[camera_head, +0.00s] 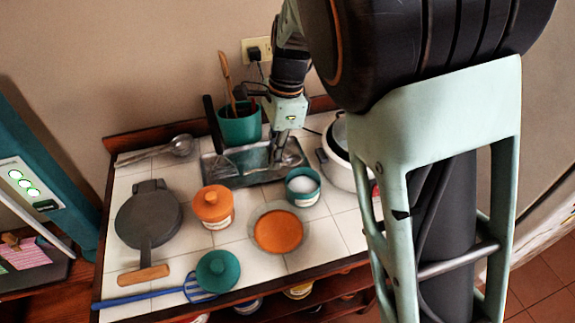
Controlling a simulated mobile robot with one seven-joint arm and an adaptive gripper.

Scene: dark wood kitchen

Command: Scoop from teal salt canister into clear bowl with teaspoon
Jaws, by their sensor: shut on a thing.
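The teal salt canister (303,187) stands open on the white tiled top, with white salt inside. The clear bowl (252,247) is just in front of it, slightly left, and holds a flat orange content. My gripper (278,150) points down over the metal tray (245,178), behind the canister. It is shut on a thin metal utensil, which looks like the teaspoon (292,160); it is small and partly hidden by the fingers. A teal lid (217,270) lies at the front edge, left of the bowl.
An orange canister (212,206) stands left of the teal one. A white pot (340,165) is close on the right. A teal utensil holder (239,125) is behind the tray.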

